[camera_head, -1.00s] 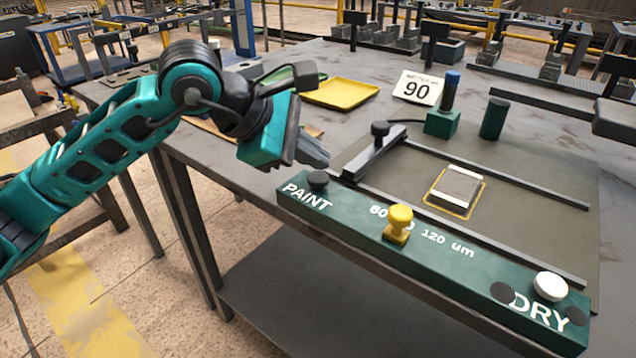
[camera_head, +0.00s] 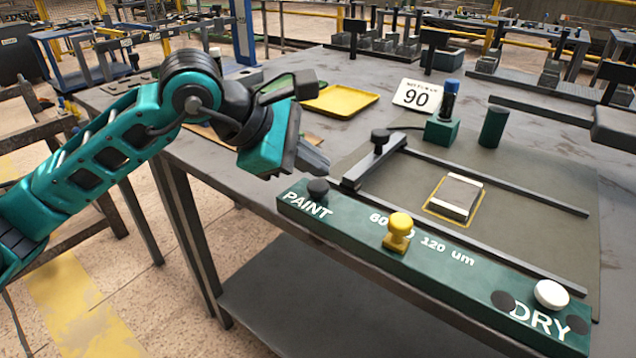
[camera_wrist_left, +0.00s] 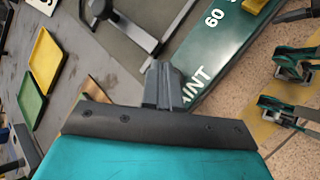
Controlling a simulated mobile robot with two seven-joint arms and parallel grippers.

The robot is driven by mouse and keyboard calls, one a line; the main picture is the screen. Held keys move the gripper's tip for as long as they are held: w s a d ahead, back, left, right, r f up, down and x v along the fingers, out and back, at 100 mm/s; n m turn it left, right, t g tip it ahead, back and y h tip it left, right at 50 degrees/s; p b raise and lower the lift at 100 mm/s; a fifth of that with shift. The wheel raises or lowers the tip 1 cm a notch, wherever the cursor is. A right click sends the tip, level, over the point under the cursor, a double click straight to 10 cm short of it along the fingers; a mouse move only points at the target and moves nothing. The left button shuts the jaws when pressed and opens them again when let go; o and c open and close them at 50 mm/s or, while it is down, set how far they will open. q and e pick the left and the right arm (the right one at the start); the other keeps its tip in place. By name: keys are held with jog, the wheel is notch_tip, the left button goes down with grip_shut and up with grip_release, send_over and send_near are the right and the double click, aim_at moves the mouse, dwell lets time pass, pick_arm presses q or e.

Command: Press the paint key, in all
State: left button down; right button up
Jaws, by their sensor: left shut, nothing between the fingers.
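The paint key is a dark round button (camera_head: 318,188) on the left end of the green panel (camera_head: 362,232), beside the white word PAINT. My left gripper (camera_head: 320,167) is shut and empty. In the head view its tips show just above the key; I cannot tell whether they touch it. In the left wrist view the shut fingers (camera_wrist_left: 163,85) cover the panel's end next to the lettering, and the key is hidden. My right gripper is not in view.
The panel also carries a yellow knob (camera_head: 398,233) by the 60 and 120 um marks and a white button (camera_head: 551,294) by DRY. Behind it are a black-knobbed bar (camera_head: 375,165), a framed grey block (camera_head: 458,195), a 90 sign (camera_head: 417,96) and a yellow tray (camera_head: 341,99).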

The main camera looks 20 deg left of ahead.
aim_at(312, 187)
pick_arm(q)
jog(key=shift+f, duration=0.15)
dwell(0.8)
jog(key=shift+f+b, duration=0.3)
jog(key=shift+b, duration=0.3)
jog(key=shift+f+b, duration=0.65)
dwell(0.5)
jog(key=shift+r, duration=0.1)
jog(key=shift+r+p, duration=0.65)
jog(key=shift+r, duration=0.35)
jog(key=shift+r+p, duration=1.65)
jog(key=shift+r, duration=0.9)
jog(key=shift+f, duration=0.1)
